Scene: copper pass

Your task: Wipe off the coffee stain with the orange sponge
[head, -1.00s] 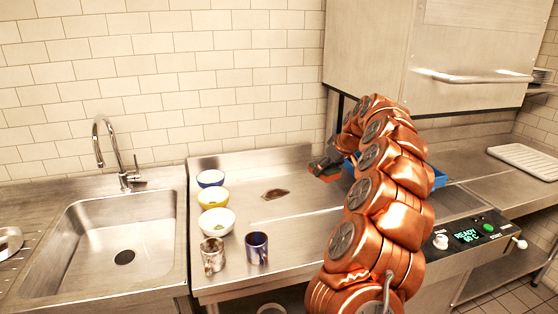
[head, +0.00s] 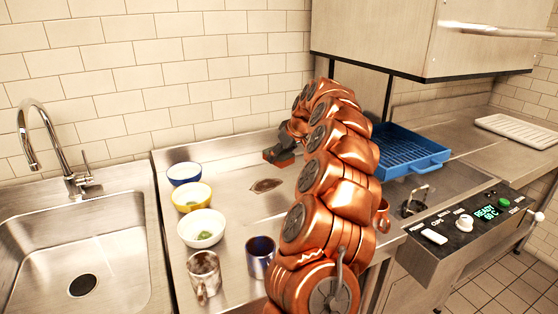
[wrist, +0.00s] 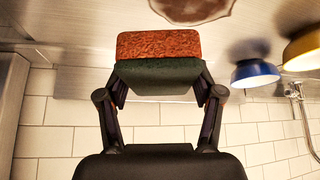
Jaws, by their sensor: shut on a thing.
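The orange sponge (head: 284,161), with a dark green layer on one side, is held between the fingers of my gripper (wrist: 158,88). In the wrist view the orange sponge (wrist: 158,45) faces away from my palm. The brown coffee stain (head: 265,185) lies on the steel counter in the head view. It shows partly at the top edge of the wrist view (wrist: 192,9). The sponge is just behind the stain and slightly to its right, apart from it in the picture. I cannot tell if the sponge touches the counter.
Blue (head: 184,174), yellow (head: 191,198) and white (head: 201,229) bowls stand left of the stain. A silver mug (head: 204,273) and a dark blue mug (head: 260,256) stand in front. A blue rack tray (head: 410,150) is at right. The sink (head: 80,245) is far left.

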